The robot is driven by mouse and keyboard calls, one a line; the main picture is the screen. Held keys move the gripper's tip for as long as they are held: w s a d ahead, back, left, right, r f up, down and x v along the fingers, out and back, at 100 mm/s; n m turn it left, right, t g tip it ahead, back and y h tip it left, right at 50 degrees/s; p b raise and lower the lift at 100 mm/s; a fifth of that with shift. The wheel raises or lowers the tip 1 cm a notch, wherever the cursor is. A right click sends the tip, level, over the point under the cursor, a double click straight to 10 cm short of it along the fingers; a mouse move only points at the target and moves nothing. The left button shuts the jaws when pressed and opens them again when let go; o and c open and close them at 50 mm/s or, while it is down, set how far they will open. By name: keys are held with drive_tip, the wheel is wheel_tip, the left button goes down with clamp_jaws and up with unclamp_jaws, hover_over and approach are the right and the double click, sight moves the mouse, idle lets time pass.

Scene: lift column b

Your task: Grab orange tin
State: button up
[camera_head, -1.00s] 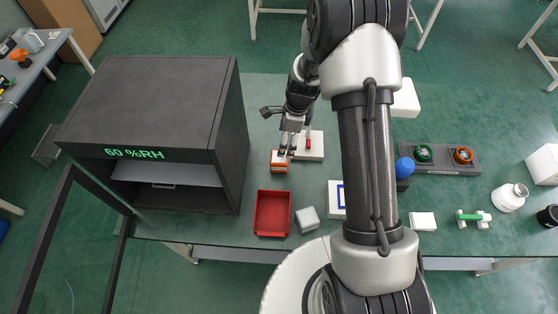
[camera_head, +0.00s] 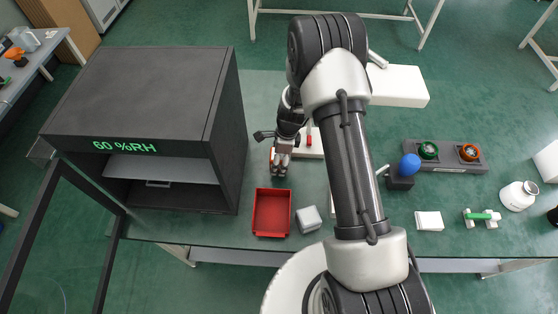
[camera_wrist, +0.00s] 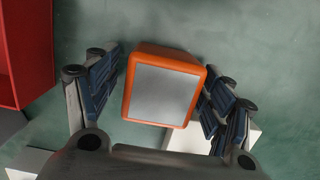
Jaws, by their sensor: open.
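The orange tin (camera_wrist: 163,88) has a grey top face and an orange rim, and in the wrist view it sits slightly tilted between the two fingers. My gripper (camera_wrist: 160,98) is open around it, with blue-padded fingers on either side. The right finger looks very near the tin's side; I cannot tell whether it touches. In the head view my gripper (camera_head: 279,170) points down over the table and hides nearly all of the tin.
A red tray (camera_head: 272,234) and a grey-white block (camera_head: 309,219) lie in front of my gripper. A dark humidity cabinet (camera_head: 145,130) stands to the left. A white board with a red part (camera_head: 309,141) lies close behind on the right.

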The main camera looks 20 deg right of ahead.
drive_tip(key=shift+r, duration=0.1)
drive_tip(key=c, duration=1.2)
drive_tip(key=shift+r, duration=0.15)
